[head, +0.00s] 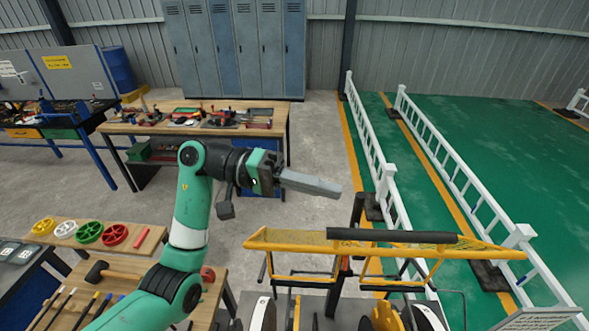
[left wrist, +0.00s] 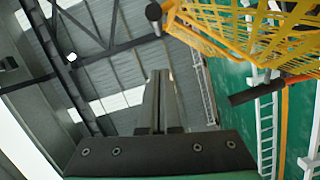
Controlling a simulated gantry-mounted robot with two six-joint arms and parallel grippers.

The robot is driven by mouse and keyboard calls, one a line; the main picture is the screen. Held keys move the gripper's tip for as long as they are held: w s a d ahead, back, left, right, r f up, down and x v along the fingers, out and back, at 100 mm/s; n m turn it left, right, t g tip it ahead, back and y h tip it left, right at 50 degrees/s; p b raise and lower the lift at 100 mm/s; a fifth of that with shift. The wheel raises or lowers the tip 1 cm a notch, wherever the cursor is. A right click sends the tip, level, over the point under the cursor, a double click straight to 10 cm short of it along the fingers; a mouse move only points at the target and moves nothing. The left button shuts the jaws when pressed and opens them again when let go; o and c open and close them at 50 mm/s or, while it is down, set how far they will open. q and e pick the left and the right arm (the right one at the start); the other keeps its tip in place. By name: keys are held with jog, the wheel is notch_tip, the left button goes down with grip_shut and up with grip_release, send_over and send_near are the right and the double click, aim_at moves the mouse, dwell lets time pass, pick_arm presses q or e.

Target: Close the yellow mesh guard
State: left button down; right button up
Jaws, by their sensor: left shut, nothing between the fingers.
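The yellow mesh guard (head: 285,240) stands raised over the machine at the lower right of the head view, seen nearly edge-on. My right gripper is not in view.
Below the guard are machine parts, partly cut off by the lower edge. Workbenches with tools (head: 205,128) stand behind and to the left. Grey lockers (head: 235,50) line the back wall. White railings (head: 365,125) run along the right. Open floor lies between.

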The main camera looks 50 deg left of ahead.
pick_arm(q)
jog(key=d+p, duration=0.1)
jog(key=s+d+p, duration=0.1)
jog(key=d, duration=0.1)
jog(key=shift+s+d+f, duration=0.1)
jog(key=shift+d+f, duration=0.1)
jog(key=shift+d, duration=0.05)
jog(key=shift+s+d+f+p, duration=0.3)
jog(key=shift+s+d, duration=0.1)
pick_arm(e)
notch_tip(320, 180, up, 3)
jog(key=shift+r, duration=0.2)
